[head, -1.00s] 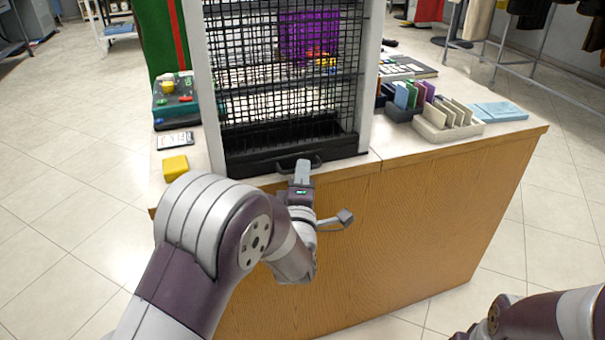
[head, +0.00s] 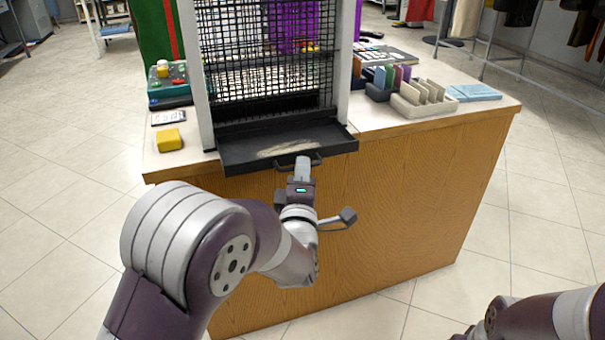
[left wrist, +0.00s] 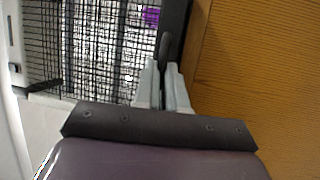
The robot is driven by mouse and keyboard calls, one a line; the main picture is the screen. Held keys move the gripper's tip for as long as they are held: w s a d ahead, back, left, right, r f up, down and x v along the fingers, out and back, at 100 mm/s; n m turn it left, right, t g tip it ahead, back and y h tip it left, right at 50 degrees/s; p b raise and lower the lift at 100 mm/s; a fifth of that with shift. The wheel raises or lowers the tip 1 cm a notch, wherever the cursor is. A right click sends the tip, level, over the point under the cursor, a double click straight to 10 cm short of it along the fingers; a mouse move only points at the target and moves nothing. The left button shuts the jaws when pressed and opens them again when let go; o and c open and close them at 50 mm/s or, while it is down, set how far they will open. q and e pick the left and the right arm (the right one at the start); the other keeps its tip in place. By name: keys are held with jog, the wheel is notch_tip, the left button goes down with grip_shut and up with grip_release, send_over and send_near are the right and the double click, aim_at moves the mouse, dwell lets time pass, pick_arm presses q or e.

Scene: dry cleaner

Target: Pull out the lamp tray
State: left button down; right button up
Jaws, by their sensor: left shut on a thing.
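The lamp tray (head: 243,153) is a shallow black tray at the base of a mesh-fronted cabinet (head: 267,80). It sticks out past the counter's front edge, with a pale patch on its floor. Its black bar handle (head: 286,169) is at the middle of its front. My left gripper (head: 302,165) is shut on the handle. In the left wrist view the fingers (left wrist: 164,82) close around the dark handle (left wrist: 165,48). Of my right arm only links show at the lower right; its gripper is out of view.
The wooden counter front (head: 400,190) stands close behind my left gripper. A yellow block (head: 169,139) and a small card (head: 169,117) lie left of the cabinet. A card box (head: 424,100) and blue papers (head: 473,92) are to the right. The floor in front is open.

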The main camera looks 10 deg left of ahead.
pick_arm(q)
jog(key=c, duration=1.5)
grip_release()
jog(key=p+v, duration=0.1)
jog(key=v, duration=1.1)
jog(key=shift+s+p, duration=0.3)
jog(key=shift+p, duration=0.05)
jog(key=shift+f, duration=0.1)
